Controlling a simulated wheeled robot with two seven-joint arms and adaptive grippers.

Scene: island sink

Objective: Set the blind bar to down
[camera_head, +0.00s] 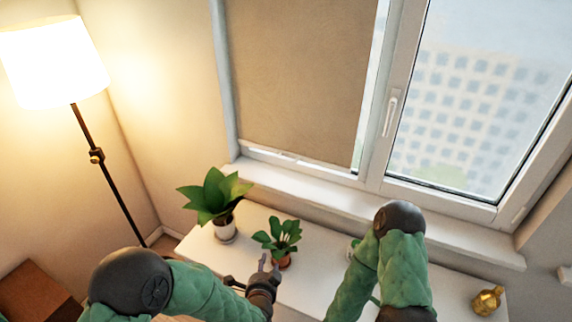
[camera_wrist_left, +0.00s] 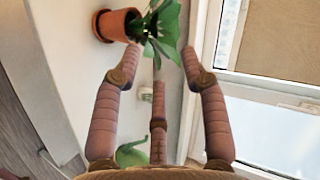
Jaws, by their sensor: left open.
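The tan roller blind (camera_head: 300,75) covers the left window pane and hangs almost to the bottom of its frame. Its pale bar (camera_head: 305,163) runs along the lower edge, just above the sill. The blind also shows at the upper right of the left wrist view (camera_wrist_left: 285,38). My left gripper (camera_head: 263,265) is below the sill, over the white surface beside the small potted plant, apart from the blind. In the left wrist view its fingers (camera_wrist_left: 160,77) are spread and empty. My right arm comes in at the lower right; its gripper is not visible.
A small plant in a terracotta pot (camera_head: 284,260) and a larger plant in a white pot (camera_head: 225,232) stand on the white surface (camera_head: 325,280). A gold ornament (camera_head: 487,300) is at its right end. A lit floor lamp (camera_head: 55,62) stands left. The window sill (camera_head: 335,200) looks clear.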

